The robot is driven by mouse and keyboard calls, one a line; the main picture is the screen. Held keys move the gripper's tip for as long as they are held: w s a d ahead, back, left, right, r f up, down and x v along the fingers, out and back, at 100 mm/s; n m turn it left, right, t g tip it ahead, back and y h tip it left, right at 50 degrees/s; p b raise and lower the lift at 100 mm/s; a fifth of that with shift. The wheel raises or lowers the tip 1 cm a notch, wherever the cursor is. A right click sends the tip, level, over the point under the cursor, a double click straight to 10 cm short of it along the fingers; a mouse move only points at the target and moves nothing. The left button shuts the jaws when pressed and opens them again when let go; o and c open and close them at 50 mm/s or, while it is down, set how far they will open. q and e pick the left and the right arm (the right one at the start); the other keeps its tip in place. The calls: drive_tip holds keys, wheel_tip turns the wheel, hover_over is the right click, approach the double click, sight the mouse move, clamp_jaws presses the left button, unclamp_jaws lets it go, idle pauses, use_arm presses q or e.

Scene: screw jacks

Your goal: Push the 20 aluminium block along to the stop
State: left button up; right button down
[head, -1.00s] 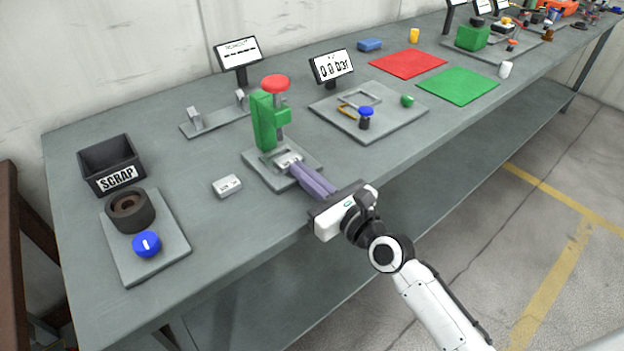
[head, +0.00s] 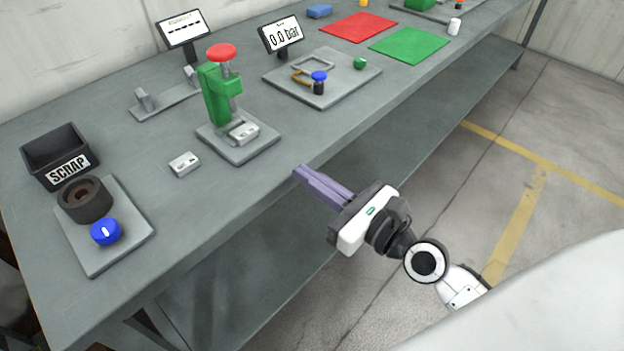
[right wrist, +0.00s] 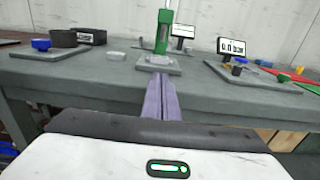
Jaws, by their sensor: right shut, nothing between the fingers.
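A small silvery block (head: 244,132) lies on the grey base plate (head: 262,148) of a green screw press (head: 216,95) with a red knob on top. A second, similar pale block (head: 184,163) lies on the table to the left of that plate. The marks on both are too small to read, so I cannot tell which is the 20 block. The stop cannot be made out clearly. My right gripper (head: 299,172), with long purple fingers, is shut and empty. It hangs at the table's front edge, apart from both blocks. In the right wrist view its fingers (right wrist: 161,85) point toward the press.
A black scrap bin (head: 60,155) and a plate (head: 137,226) with a dark ring and blue knob stand at the left. A plate (head: 350,83) with a metal frame lies behind and right of the press. Red (head: 358,27) and green (head: 408,44) mats lie farther right.

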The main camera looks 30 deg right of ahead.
drive_tip(key=shift+s, duration=0.25)
drive_tip(key=s+f+n+g+h, duration=0.1)
drive_tip(key=s+f+n+g, duration=0.1)
drive_tip(key=s+f+n, duration=0.3)
drive_tip(key=s+a+f+n+g+h, duration=0.1)
drive_tip(key=s+f+n+g, duration=0.2)
drive_tip(key=f+n, duration=1)
drive_tip(key=s+a+f+n+g+h, duration=0.1)
drive_tip(key=s+f+n+g+h, duration=0.1)
drive_tip(key=s+f+n, duration=0.7)
drive_tip(key=n+g, duration=0.1)
drive_tip(key=n, duration=0.5)
drive_tip(key=shift+f+n, duration=0.4)
drive_tip(key=shift+a, duration=0.1)
